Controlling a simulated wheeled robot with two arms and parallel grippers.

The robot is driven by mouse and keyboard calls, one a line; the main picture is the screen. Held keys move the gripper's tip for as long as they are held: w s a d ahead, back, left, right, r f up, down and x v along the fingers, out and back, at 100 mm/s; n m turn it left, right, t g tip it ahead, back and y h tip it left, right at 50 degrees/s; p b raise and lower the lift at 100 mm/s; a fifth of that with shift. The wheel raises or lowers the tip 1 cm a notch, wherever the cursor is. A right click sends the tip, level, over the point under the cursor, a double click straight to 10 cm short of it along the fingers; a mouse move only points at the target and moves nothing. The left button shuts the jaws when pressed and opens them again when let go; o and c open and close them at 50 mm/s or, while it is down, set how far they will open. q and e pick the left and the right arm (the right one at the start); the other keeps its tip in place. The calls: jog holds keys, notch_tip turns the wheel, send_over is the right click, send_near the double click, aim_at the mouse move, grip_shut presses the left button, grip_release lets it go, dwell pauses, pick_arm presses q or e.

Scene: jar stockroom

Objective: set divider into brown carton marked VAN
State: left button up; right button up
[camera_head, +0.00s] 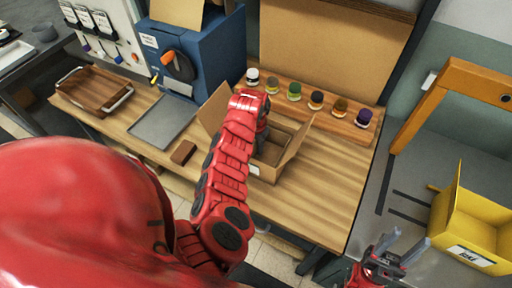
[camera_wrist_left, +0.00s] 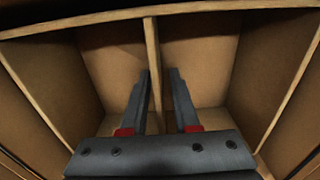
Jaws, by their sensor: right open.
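The brown carton (camera_head: 265,171) stands open with flaps spread on the wooden bench; a small label on its front is too small to read. My left gripper reaches down into it, its fingers hidden in the head view. In the left wrist view the divider (camera_wrist_left: 152,45) stands upright inside the carton, its thin edge running between the two fingers of my left gripper (camera_wrist_left: 160,85). The fingers are apart, with a visible gap on the divider's right side. My right gripper (camera_head: 390,245) is open and empty at lower right, away from the carton.
A rack of several jars (camera_head: 312,97) stands behind the carton. A wooden tray (camera_head: 92,88), grey plate (camera_head: 163,122), small brown block (camera_head: 183,152) and blue machine (camera_head: 205,50) are to the left. A yellow bin (camera_head: 470,225) is at right. The bench right of the carton is clear.

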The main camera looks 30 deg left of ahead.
pick_arm(q)
jog(key=shift+r, duration=0.1)
jog(key=shift+r+p, duration=0.3)
jog(key=shift+r, duration=0.1)
notch_tip(320, 180, up, 6)
jog(key=shift+w+f+b, duration=0.1)
jog(key=shift+f+b, duration=0.05)
jog(key=shift+b, duration=0.8)
notch_tip(320, 180, up, 7)
jog(key=p, duration=0.2)
jog(key=shift+f+p, duration=0.2)
jog(key=shift+p, duration=0.15)
